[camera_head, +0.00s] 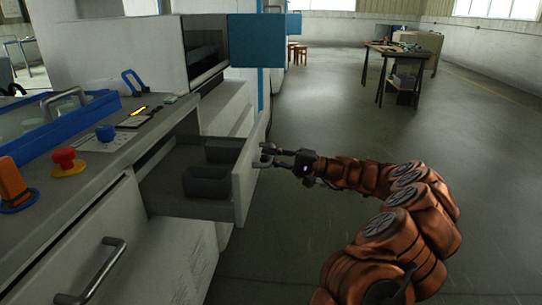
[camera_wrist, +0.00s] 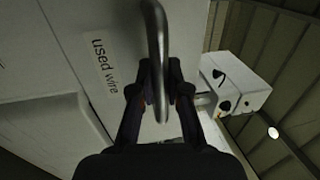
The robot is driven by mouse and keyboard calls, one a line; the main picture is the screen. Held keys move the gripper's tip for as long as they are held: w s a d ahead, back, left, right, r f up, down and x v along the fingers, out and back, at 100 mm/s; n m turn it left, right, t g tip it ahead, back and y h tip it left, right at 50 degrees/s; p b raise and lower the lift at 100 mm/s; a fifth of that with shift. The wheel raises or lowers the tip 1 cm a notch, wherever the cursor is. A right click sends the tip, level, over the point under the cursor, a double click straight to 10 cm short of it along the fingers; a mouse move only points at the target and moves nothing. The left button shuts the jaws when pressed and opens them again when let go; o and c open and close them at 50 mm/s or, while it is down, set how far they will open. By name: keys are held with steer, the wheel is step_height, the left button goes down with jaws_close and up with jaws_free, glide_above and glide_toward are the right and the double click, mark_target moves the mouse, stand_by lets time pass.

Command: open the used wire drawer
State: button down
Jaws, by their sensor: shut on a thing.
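The used wire drawer (camera_head: 243,182) is pulled out from the machine cabinet in the head view, with dark bins (camera_head: 208,181) inside it. Its front shows in the wrist view with a label reading "used wire" (camera_wrist: 104,66). My gripper (camera_head: 266,155) is at the outer face of the drawer front. In the wrist view, my gripper (camera_wrist: 160,85) has its two fingers on either side of the metal bar handle (camera_wrist: 157,30), shut on it. The handle is mostly hidden by the gripper in the head view.
A second closed front with a bar handle (camera_head: 92,280) is at the lower left. The worktop holds a red button (camera_head: 65,160), a blue-edged tray (camera_head: 60,122) and small tools. The floor (camera_head: 320,110) right of the drawer is clear. A dark table (camera_head: 397,50) stands far off.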

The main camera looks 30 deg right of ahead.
steer(key=c, duration=1.1)
jaws_free()
steer(key=shift+c, duration=0.2)
steer(key=v, duration=1.2)
steer(key=shift+s, duration=0.1)
